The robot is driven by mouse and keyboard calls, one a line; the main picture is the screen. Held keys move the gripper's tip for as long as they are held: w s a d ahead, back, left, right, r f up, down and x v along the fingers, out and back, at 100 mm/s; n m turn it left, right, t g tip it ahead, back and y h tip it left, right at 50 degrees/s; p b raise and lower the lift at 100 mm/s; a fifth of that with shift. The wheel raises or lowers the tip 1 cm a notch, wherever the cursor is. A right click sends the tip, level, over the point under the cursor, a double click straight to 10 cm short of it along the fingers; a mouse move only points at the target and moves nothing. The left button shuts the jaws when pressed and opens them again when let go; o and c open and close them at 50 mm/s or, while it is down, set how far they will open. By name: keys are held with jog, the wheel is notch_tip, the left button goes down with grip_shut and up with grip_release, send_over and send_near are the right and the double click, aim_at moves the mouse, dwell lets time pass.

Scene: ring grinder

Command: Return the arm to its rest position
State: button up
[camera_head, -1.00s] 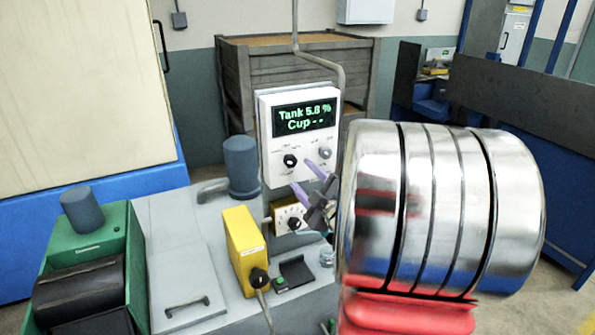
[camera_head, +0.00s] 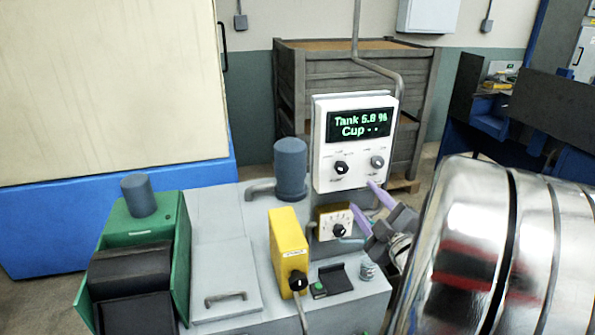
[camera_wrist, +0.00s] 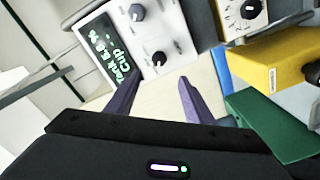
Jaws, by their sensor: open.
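My gripper (camera_head: 365,204) shows in the head view as two purple fingers in front of the lower part of the white control panel (camera_head: 324,186). In the wrist view my gripper (camera_wrist: 155,97) has its two fingers apart with nothing between them. The panel's green display (camera_head: 359,124) reads "Tank 5.8 %" and "Cup - -". The panel also shows in the wrist view, tilted at the upper left (camera_wrist: 150,54). My large shiny arm link fills the lower right of the head view and hides what is behind it.
A yellow box (camera_head: 288,247) and a small yellow dial box (camera_head: 336,222) stand on the grey machine top (camera_head: 222,257). A blue-grey cylinder (camera_head: 290,168) stands left of the panel. A green machine (camera_head: 183,245) is at left. A wooden crate (camera_head: 290,95) is behind.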

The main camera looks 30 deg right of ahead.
jog(key=shift+w, duration=0.1)
jog(key=w+a+m+g, duration=0.1)
jog(key=a+m+g, duration=0.6)
jog(key=a, duration=0.7)
jog(key=s+a+f+g+y, duration=0.1)
jog(key=s+a+g+y, duration=0.1)
jog(key=s+a, duration=0.4)
jog(key=s+a+f+m+g+y, duration=0.1)
jog(key=s+a, duration=0.5)
jog(key=a, duration=0.6)
jog(key=shift+a+f+g+y, duration=0.15)
jog(key=shift+f+g+y, duration=0.35)
jog(key=shift+g+y, duration=0.45)
